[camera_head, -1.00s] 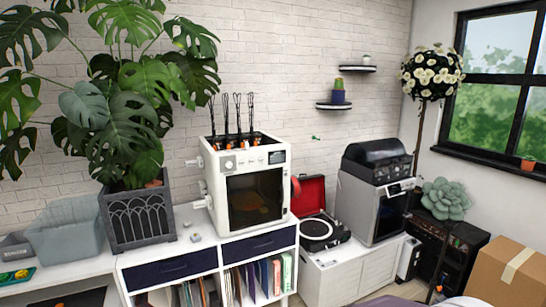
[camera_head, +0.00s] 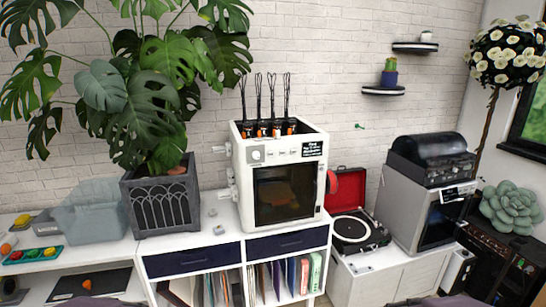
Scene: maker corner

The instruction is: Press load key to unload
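A white box-shaped machine (camera_head: 242,178) with a dark front window (camera_head: 285,195) stands on the white shelf unit, against the brick wall. Several orange-and-black parts with tall black stems stick up from its top. Its upper front panel has a grey square control (camera_head: 256,155) at left, a row of small pale keys (camera_head: 283,153) and a black label (camera_head: 312,149) at right. The key markings are too small to read, so I cannot tell which is the load key. Neither gripper is in view.
A potted monstera (camera_head: 160,205) stands left of the machine, with a translucent bin (camera_head: 90,215) beyond it. An open red record player (camera_head: 350,230) and a silver machine with a dark lid (camera_head: 400,200) stand to the right. Small grey pieces (camera_head: 219,229) lie near the machine.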

